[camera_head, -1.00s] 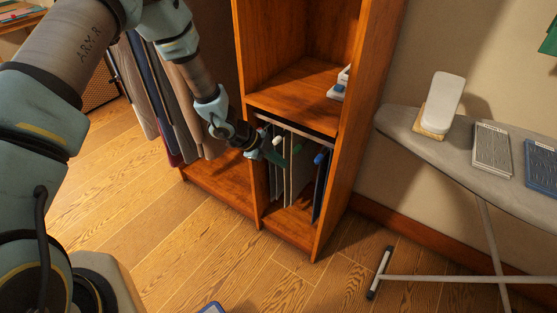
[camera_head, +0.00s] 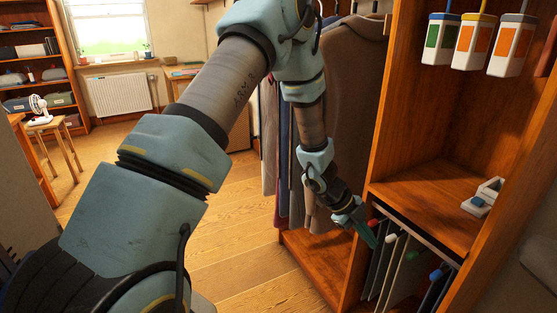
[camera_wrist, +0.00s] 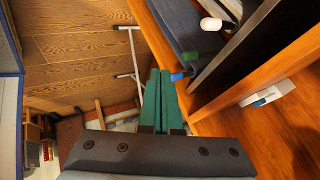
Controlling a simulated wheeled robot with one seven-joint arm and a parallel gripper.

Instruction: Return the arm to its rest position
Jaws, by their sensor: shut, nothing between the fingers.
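My gripper (camera_head: 367,233) hangs at the end of my extended, downward-bent arm, in front of the lower compartment of the wooden shelf unit (camera_head: 424,188). Its two green fingers lie side by side, shut and empty; they also show in the wrist view (camera_wrist: 160,100). In the head view the fingertips are close to the left end of the upright panels with coloured end knobs (camera_head: 395,262). Whether they touch anything is hard to tell there. In the wrist view a blue knob (camera_wrist: 177,76) and a green knob (camera_wrist: 189,56) are just right of the fingertips.
A small white-and-blue object (camera_head: 483,198) sits on the middle shelf; several labelled containers (camera_head: 468,45) are above. Open wood floor (camera_head: 235,225) lies left of the unit. A stool with a fan (camera_head: 45,125) stands far left.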

